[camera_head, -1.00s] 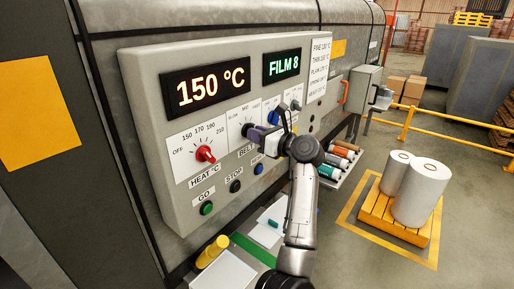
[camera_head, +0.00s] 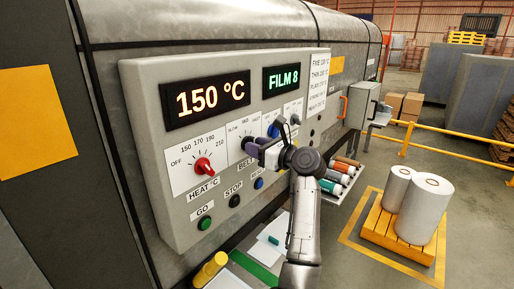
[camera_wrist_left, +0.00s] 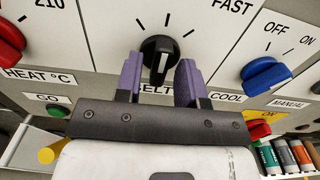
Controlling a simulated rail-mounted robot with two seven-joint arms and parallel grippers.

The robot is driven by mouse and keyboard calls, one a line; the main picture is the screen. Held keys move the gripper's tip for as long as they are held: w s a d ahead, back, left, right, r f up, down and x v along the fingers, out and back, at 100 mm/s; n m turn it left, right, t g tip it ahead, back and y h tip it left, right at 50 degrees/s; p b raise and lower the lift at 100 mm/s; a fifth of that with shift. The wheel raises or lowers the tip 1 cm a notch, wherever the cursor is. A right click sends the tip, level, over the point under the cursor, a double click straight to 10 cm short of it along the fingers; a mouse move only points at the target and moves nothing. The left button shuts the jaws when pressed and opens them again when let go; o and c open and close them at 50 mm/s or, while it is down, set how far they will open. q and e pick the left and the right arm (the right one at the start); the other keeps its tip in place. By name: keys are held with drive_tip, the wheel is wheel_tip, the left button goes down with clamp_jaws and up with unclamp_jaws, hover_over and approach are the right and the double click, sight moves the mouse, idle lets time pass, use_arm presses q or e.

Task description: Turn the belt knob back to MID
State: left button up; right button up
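The belt knob (camera_wrist_left: 158,60) is black and round, with a short white line that stands nearly upright in the left wrist view. It sits on the white dial above the BELT label. In the head view the knob (camera_head: 249,144) is partly covered by my gripper. My left gripper (camera_wrist_left: 158,80) is open, its purple fingers on either side of the knob's lower part. I cannot tell whether they touch it. In the head view the left gripper (camera_head: 262,152) is at the panel, pointing at the knob. My right gripper is not in view.
The red heat knob (camera_head: 203,166) is left of the belt knob, and a blue knob (camera_wrist_left: 266,75) is to its right. Buttons (camera_head: 235,200) line the panel below. White rolls (camera_head: 424,208) stand on a yellow pallet.

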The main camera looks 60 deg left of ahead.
use_arm(q)
drive_tip(key=shift+o, duration=0.4)
drive_tip(key=shift+d, duration=0.1)
drive_tip(key=b+v, duration=0.1)
drive_tip(key=v, duration=1.2)
drive_tip(key=shift+w+d, duration=0.2)
drive_tip(key=shift+d, duration=0.1)
